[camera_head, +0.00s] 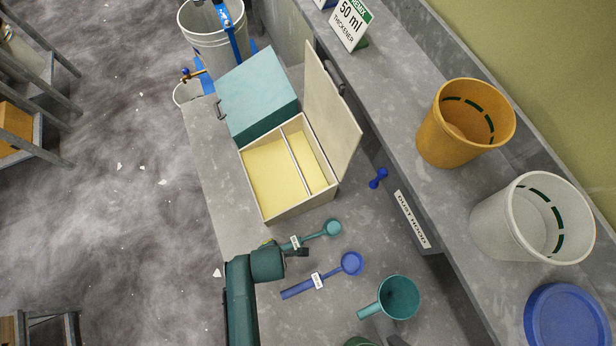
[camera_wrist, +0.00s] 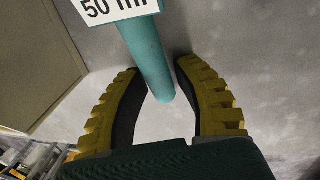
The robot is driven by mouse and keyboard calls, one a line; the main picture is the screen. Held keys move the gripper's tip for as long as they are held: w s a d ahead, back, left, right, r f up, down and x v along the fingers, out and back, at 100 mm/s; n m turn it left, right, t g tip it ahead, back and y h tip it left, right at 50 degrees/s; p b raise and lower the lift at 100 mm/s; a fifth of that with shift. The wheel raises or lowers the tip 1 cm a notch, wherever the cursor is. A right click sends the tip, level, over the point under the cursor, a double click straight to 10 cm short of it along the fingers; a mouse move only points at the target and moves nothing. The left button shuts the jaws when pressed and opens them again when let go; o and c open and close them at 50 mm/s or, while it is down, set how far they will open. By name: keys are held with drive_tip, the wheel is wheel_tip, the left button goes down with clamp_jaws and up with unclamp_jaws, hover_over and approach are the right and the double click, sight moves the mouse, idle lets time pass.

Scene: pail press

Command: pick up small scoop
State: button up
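The small teal scoop (camera_head: 331,228) lies on the grey bench, its bowl to the right and its handle running left to my gripper (camera_head: 299,249). In the wrist view its teal handle (camera_wrist: 148,55) carries a white "50 ml" label (camera_wrist: 112,8), and the handle's end reaches between my fingers. My gripper (camera_wrist: 157,70) is open, with yellow ribbed fingers on both sides of the handle. A gap seems to show on each side. The bowl is out of the wrist view.
A blue scoop (camera_head: 335,275) lies just below the teal one. An open box (camera_head: 285,212) with yellow compartments is close above. Orange (camera_head: 447,135) and white (camera_head: 492,222) pails stand on the right ledge.

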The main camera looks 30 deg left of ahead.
clamp_jaws()
